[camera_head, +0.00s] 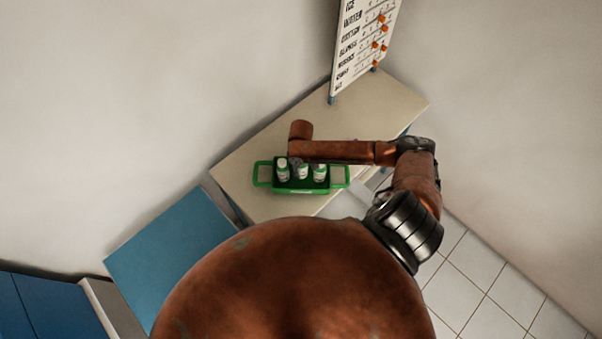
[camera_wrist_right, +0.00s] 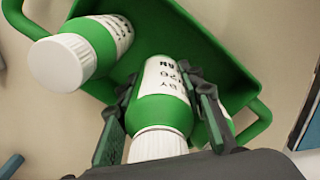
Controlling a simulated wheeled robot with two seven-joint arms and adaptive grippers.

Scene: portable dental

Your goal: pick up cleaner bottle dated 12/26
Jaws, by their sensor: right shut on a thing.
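Green-and-white cleaner bottles with white caps stand in a green tray (camera_head: 262,184). In the head view I see a left bottle (camera_head: 282,172), a middle bottle (camera_head: 303,173) and a right bottle (camera_head: 320,174). My right gripper (camera_head: 298,163) reaches in over the tray. In the right wrist view the gripper (camera_wrist_right: 165,115) is shut on the middle bottle (camera_wrist_right: 160,110), one finger on each side of it. Its label is partly hidden and upside down, so I cannot read the full date. Another bottle (camera_wrist_right: 85,55) is beside it; a third is mostly behind a finger. My left gripper is out of view.
The tray has handles at both ends and sits on a beige table (camera_head: 240,170) against the wall. A white board with orange pegs (camera_head: 365,40) stands at the table's back. A blue surface (camera_head: 170,238) is at the left.

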